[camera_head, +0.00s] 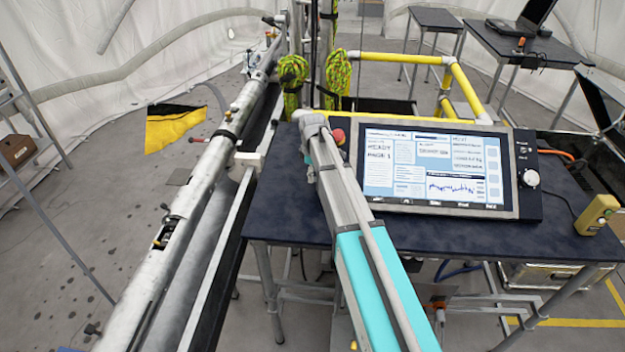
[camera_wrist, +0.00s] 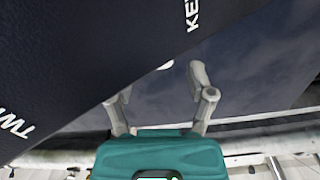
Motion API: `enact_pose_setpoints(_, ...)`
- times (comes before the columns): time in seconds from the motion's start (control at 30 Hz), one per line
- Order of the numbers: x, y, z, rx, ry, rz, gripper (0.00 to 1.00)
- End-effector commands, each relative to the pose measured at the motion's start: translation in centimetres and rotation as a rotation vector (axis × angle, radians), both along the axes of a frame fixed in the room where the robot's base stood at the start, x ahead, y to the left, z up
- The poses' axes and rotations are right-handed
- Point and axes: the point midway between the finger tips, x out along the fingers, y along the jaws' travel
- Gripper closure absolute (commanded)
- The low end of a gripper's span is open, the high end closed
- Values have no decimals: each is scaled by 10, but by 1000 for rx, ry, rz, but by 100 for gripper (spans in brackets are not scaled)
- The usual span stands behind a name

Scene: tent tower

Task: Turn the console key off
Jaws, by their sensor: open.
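The console (camera_head: 437,169) stands on a dark table, with a lit screen and a dark side panel (camera_head: 530,178) at its right. That panel carries a pale round knob (camera_head: 530,178) and small labels too small to read. In the wrist view, my gripper (camera_wrist: 160,82) is open and empty, its two grey fingers spread. Above it is a dark panel (camera_wrist: 90,65) with partly cut lettering beginning "KE" and "TW". A small pale piece (camera_wrist: 166,65) shows at this panel's edge between the fingertips. Whether it is the key, I cannot tell. My gripper is not clear in the head view.
The dark table (camera_head: 440,232) has bare room in front of the console. A red button (camera_head: 338,136) is left of the screen. A long metal mast (camera_head: 200,200) runs along the left, and yellow rails (camera_head: 400,58) stand behind.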

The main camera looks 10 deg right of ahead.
Motion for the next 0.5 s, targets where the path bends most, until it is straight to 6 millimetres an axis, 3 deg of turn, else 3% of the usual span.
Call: enact_pose_setpoints(0.5, 0, 1, -9, 0, 0, 1, 30)
